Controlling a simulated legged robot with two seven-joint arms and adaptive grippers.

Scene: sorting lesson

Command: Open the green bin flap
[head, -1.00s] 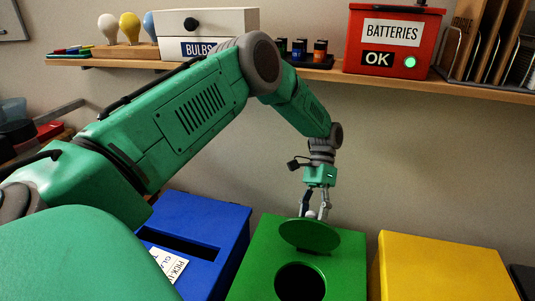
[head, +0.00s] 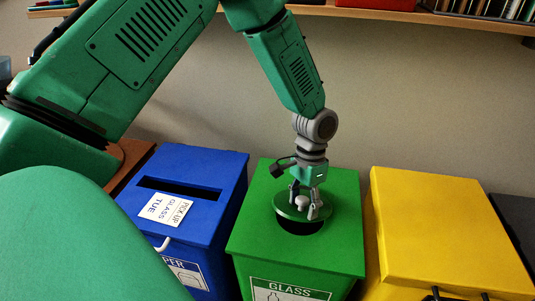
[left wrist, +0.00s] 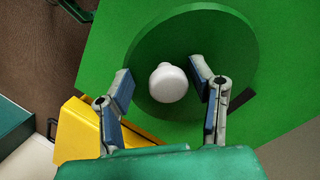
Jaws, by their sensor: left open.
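The green bin (head: 250,230) stands between a blue and a yellow bin in the head view. Its round green flap (head: 284,206) lies tilted over the round opening (head: 300,228); a dark gap shows along the front edge. A pale knob (head: 301,201) sits on the flap. My left gripper (head: 303,206) is over the flap, open, a finger on each side of the knob. In the left wrist view the flap (left wrist: 220,50) fills the middle, and the white knob (left wrist: 168,83) lies between the open fingers, apart from both. My right gripper is not in view.
The blue bin (head: 225,200) stands left with a slot and a paper note (head: 166,209). The yellow bin (head: 430,220) stands right. A wooden shelf (head: 430,17) runs along the wall above. Wall space behind the bins is clear.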

